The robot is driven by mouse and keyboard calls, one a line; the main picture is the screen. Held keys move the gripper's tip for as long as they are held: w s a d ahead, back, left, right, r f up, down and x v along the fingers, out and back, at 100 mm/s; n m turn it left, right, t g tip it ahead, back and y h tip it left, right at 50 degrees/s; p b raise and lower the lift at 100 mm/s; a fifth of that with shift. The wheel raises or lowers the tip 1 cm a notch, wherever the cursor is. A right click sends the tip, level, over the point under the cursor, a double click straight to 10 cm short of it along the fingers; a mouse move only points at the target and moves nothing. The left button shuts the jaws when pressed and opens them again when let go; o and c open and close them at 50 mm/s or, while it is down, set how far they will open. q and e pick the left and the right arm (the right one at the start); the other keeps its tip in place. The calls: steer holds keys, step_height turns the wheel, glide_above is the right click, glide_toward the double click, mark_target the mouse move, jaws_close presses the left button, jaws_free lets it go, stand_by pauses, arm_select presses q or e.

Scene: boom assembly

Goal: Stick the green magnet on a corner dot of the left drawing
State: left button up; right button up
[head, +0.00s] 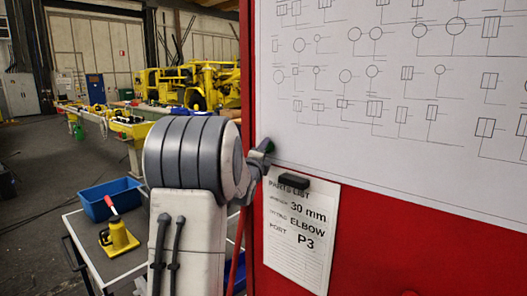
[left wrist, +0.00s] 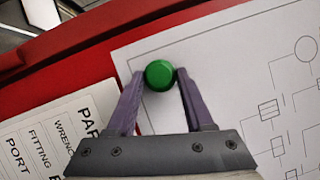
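The green magnet (left wrist: 159,75) is a round cap between the two fingertips of my left gripper (left wrist: 160,78), which touch it on both sides. I cannot tell whether the magnet touches the sheet. No corner dot is visible. My right gripper is not in view.
A parts list (head: 300,235) hangs below the drawing under a black magnet (head: 295,180), on the red board (head: 400,225). At left, a cart (head: 85,238) carries a blue bin (head: 108,198) and a yellow object (head: 118,238). Yellow machinery (head: 190,85) stands farther back.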

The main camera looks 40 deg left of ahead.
arm_select(q)
steer(key=o, duration=0.5)
steer(key=b+v, duration=0.5)
steer(key=v, duration=0.5)
steer(key=shift+s+b, duration=0.2)
steer(key=shift+b, duration=0.2)
steer(key=shift+d+f, duration=0.1)
steer(key=shift+d, duration=0.1)
